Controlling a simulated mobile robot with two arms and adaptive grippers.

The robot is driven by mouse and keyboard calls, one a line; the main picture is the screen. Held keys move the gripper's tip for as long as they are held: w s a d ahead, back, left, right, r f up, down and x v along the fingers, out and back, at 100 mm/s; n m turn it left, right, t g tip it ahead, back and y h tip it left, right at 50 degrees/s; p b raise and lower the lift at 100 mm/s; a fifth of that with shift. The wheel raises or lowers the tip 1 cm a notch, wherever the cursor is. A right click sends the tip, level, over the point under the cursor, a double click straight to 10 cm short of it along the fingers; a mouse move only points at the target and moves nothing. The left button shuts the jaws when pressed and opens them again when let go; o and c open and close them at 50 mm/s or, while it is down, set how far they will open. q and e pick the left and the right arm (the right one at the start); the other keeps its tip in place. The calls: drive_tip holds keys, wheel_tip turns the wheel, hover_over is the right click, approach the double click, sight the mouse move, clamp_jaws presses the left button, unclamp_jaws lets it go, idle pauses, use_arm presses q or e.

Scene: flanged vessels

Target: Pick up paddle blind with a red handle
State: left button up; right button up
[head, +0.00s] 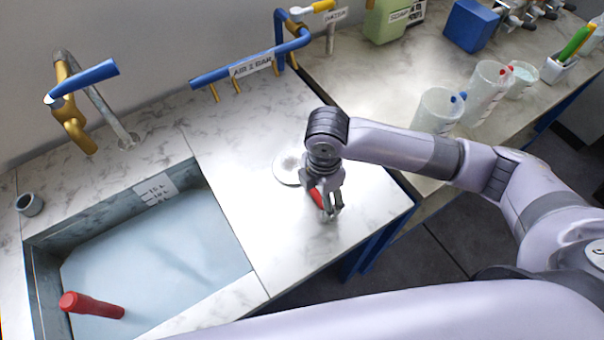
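The paddle blind lies on the marble worktop to the right of the sink. Its pale round plate (287,168) shows to the left of my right wrist. Its red handle (316,197) runs toward the worktop's front edge and is partly hidden by my gripper. My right gripper (332,213) points down at the handle's near end, with its fingers close to it. Whether the fingers are open or closed on the handle cannot be made out. My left gripper is not in view.
A sink (150,255) with a red cylindrical object (92,305) is at the left. A blue pipe (215,76) and a tap (72,110) stand behind. Clear beakers (438,108) stand on the right bench. The worktop around the blind is clear.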

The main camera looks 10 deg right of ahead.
drive_tip(key=c, duration=1.3)
drive_tip(key=shift+w, duration=0.1)
drive_tip(key=shift+c, duration=0.6)
drive_tip(key=shift+r, duration=0.1)
